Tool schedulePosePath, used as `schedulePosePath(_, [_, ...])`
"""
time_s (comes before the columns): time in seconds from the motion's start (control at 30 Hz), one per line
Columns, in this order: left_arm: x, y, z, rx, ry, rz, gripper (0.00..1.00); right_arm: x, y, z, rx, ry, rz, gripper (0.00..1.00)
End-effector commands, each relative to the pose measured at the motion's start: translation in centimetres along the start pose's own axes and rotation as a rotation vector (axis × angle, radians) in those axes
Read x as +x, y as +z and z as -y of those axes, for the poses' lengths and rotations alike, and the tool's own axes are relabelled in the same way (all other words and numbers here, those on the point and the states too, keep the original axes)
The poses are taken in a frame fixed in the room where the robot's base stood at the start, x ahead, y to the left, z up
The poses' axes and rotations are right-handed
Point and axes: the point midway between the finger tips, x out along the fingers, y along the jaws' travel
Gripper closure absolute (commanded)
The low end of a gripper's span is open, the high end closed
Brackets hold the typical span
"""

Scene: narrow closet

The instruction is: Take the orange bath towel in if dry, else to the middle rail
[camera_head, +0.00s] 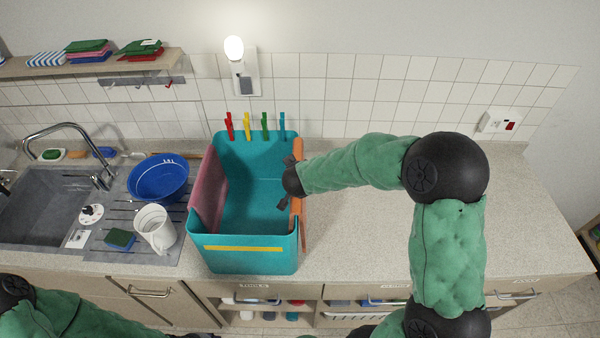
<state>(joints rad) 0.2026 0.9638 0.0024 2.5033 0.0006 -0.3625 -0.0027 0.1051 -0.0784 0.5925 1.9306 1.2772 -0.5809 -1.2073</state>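The orange bath towel (297,150) lies along the right wall of a teal bin (252,262) on the counter. A strip of it hangs outside that wall; the arm hides its middle. My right gripper (286,182) is at the bin's right rim, against the towel in the picture. Its dark fingers look spread apart, one towards the back and one towards the front. I cannot tell whether they touch the cloth. Whether the towel is wet or dry does not show. My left arm shows at the lower left; its gripper is out of view.
A pink cloth (209,190) hangs on the bin's left wall. Several coloured pegs (247,126) stand at its back rim. A blue bowl (158,180), white jug (155,228) and sink (40,205) are at left. Folded cloths lie on a shelf (120,63). The counter (370,230) right of the bin is clear.

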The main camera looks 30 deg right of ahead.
Motion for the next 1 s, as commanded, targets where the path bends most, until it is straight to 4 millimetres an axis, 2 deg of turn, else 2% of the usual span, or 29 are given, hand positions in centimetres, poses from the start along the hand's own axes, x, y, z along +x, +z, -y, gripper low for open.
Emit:
schedulePosePath(0.47, [0.16,-0.01,0.06,0.000,0.000,0.000,0.60,0.19,0.05,-0.01,0.001,0.000,-0.003,1.00])
schedulePosePath(0.5, [0.16,0.00,0.06,0.000,0.000,0.000,0.60,0.18,0.05,0.00,0.001,0.000,-0.003,0.37])
schedulePosePath(0.57, [0.16,-0.01,0.06,0.000,0.000,0.000,0.60,0.19,0.06,0.00,0.001,0.000,-0.003,0.21])
schedulePosePath(1.0, [0.17,-0.02,0.06,0.000,0.000,0.000,0.60,-0.25,0.23,0.03,0.000,-0.001,0.000,0.21])
